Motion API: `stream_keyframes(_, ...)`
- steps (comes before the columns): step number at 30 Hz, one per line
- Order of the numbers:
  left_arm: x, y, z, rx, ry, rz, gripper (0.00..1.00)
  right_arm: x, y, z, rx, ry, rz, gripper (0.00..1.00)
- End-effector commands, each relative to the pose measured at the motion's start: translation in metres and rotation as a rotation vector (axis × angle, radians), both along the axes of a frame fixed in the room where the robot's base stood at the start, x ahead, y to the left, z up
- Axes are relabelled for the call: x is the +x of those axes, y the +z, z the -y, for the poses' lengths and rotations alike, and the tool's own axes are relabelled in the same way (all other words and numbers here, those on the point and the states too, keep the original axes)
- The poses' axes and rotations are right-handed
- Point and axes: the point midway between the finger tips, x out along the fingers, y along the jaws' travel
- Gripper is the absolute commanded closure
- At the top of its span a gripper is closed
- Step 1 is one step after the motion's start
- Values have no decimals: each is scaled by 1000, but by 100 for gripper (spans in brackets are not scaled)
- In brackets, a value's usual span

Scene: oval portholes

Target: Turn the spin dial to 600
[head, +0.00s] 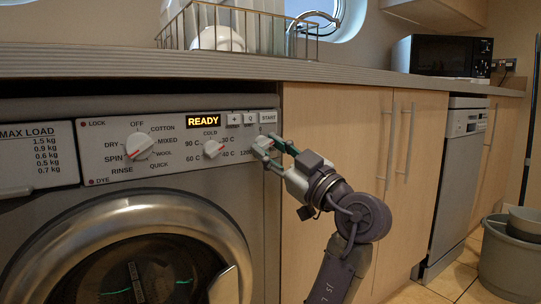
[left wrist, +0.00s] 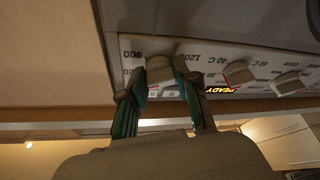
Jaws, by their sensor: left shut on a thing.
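The spin dial (head: 262,146) is a pale knob at the right end of the washing machine's control panel (head: 100,170). In the left wrist view the spin dial (left wrist: 160,68) sits between the teal fingers, with an upside-down "900" and "1200" beside it. My left gripper (head: 270,152) is shut on this dial; its fingers also show in the left wrist view (left wrist: 158,86). The dial's pointer and the "600" mark cannot be made out. The display (head: 203,121) reads READY. My right gripper is not in view.
The temperature dial (head: 212,149) is close left of the spin dial, and the programme dial (head: 139,146) is farther left. Buttons (head: 251,117) sit just above. The worktop edge (head: 230,76) overhangs the panel. Cupboard doors (head: 345,125) stand to the right.

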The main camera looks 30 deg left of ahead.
Motion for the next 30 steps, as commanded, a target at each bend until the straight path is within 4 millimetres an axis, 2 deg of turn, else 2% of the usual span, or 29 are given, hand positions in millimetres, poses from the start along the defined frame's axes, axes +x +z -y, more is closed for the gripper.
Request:
stream_keyframes(12, 0, -1, 1, -5, 0, 4, 100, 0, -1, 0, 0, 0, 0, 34)
stream_keyframes(13, 0, -1, 1, -5, 0, 4, 64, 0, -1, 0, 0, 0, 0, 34)
stream_keyframes(17, 0, -1, 0, -4, 0, 4, 44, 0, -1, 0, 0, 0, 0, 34)
stream_keyframes(26, 0, -1, 1, -3, 0, 4, 44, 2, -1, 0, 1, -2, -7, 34)
stream_keyframes(30, -2, -5, 12, -3, -1, 2, 44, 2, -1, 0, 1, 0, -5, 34)
